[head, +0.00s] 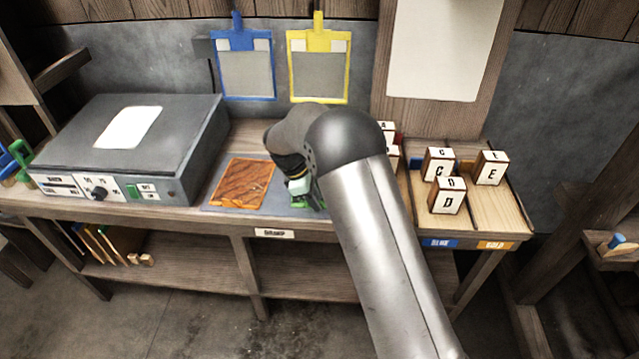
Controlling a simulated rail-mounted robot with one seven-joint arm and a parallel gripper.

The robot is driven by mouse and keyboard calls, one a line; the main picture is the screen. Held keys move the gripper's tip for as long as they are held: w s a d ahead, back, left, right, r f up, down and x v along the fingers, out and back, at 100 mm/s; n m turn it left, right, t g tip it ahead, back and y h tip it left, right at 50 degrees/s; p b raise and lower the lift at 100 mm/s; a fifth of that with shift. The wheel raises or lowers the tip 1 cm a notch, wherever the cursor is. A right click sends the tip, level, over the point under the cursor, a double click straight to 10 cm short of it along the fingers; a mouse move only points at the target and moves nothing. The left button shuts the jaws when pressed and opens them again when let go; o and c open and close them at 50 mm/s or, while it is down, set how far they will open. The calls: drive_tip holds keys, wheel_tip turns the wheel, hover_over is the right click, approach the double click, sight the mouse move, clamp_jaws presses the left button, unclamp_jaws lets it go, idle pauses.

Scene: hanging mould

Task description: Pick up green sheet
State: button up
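My gripper (300,187) is low over the workbench, near the right end of a grey-blue mat (220,203). My own arm hides most of it, and its fingers are too small and covered to read as open or shut. A small patch of green (315,198) shows beside and under the gripper. It may be part of the green sheet, but most of it is hidden and I cannot tell whether the gripper touches it. A brown, wood-grained sheet (243,185) lies flat on the mat, left of my gripper.
A grey machine (130,145) with a knob stands left. A blue frame (246,70) and a yellow frame (318,65) hang on the back wall. Several lettered blocks (446,195) stand in the wooden tray (510,215) at right. My forearm crosses the bench front.

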clamp_jaws()
drive_tip(key=shift+r, duration=0.15)
